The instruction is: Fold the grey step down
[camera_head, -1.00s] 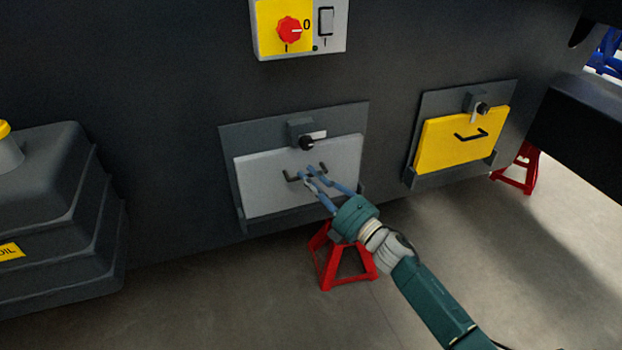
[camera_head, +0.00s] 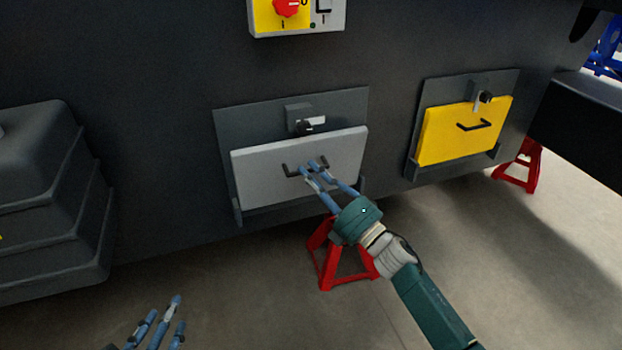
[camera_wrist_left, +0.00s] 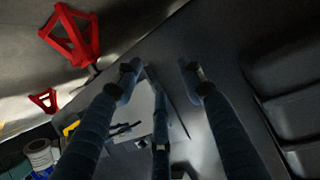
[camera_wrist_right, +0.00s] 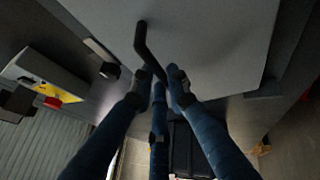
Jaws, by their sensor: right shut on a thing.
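The grey step (camera_head: 262,182) is a flat light panel against a dark backing plate on the chassis side, its top edge leaning slightly out from the plate. It also fills the upper right wrist view (camera_wrist_right: 215,40). Its black handle (camera_head: 289,171) is at mid-panel. My right gripper (camera_head: 318,172) is shut on this handle (camera_wrist_right: 145,42), with the fingertips partly hiding it. A black latch knob (camera_head: 304,128) sits above the panel. My left gripper (camera_head: 160,318) is open and empty at the lower left, with the grey step (camera_wrist_left: 142,112) beyond its fingers in its wrist view.
A yellow panel (camera_head: 440,140) with its own handle and latch is to the right. A switch box (camera_head: 330,22) is above. Red stands (camera_head: 345,268) (camera_head: 520,170) stand under the chassis. A dark stepped tank (camera_head: 45,200) is at left. The floor in front is clear.

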